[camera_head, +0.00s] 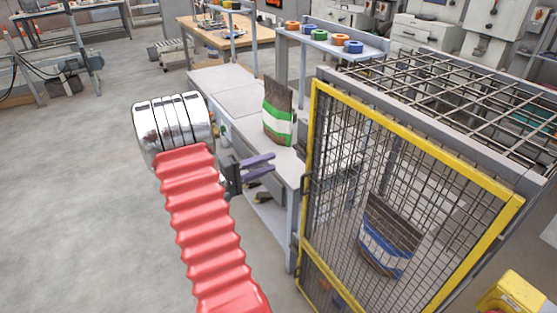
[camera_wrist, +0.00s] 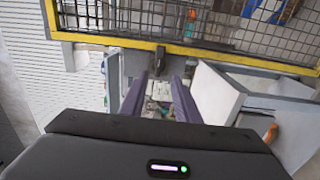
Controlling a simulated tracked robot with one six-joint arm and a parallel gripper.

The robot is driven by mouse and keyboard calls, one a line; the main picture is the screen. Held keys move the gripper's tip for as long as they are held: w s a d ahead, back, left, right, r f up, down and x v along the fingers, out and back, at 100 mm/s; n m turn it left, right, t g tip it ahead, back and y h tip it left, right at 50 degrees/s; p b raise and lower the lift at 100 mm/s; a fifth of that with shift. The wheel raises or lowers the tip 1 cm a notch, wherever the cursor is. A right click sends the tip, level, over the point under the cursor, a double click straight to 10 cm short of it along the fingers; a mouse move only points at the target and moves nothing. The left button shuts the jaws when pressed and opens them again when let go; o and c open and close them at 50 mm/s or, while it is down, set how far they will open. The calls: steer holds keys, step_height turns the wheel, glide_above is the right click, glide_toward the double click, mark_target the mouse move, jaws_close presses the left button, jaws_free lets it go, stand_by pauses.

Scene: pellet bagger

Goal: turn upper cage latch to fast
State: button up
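The cage door has a yellow frame (camera_head: 410,130) filled with wire mesh. In the wrist view its yellow bar (camera_wrist: 100,40) crosses the top. A dark fitting (camera_wrist: 143,62), which looks like the upper cage latch, sits against this bar just beyond the fingertips. Its exact turn is hard to tell. In the head view a small dark part (camera_head: 304,183) on the door's left edge may be the same latch. My gripper (camera_head: 272,163) is left of the door, apart from it. In the wrist view its two purple fingers (camera_wrist: 160,80) are spread with a gap between them.
A grey bench with a green and white bag (camera_head: 279,112) stands behind my gripper. A blue and white bag (camera_head: 390,236) is inside the cage. A shelf (camera_head: 335,45) with coloured rolls is farther back. A yellow box (camera_head: 512,293) is at lower right. The floor at left is clear.

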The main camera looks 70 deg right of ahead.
steer(key=v, duration=0.3)
steer(key=shift+w+a, duration=0.2)
stand_by(0.7)
steer(key=s+a+f+n+y, duration=0.2)
steer(key=s+a+f+y, duration=0.25)
steer(key=a+f, duration=0.25)
steer(key=w+a+n+t+y, duration=0.1)
steer(key=w+a+t+y, duration=0.25)
steer(key=a, duration=0.65)
steer(key=w+a+r+n+t+y, duration=0.1)
steer(key=w+a+r+t, duration=0.2)
steer(key=a, duration=0.4)
steer(key=w+a+r+n+t+y, duration=0.1)
steer(key=w+a+r+t, duration=0.1)
steer(key=a, duration=0.5)
steer(key=w+a+r+n+t+y, duration=0.1)
steer(key=w+a+r+t, duration=0.2)
steer(key=a, duration=0.4)
steer(key=a+r+n+t+y, duration=0.1)
steer(key=a+r+t, duration=0.2)
steer(key=a+r, duration=0.2)
steer(key=a+r+n+t+y, duration=0.1)
steer(key=a+r+t, duration=0.2)
steer(key=a, duration=0.7)
step_height(320, 180, up, 3)
steer(key=shift+f+y, duration=0.2)
steer(key=shift+y, duration=0.1)
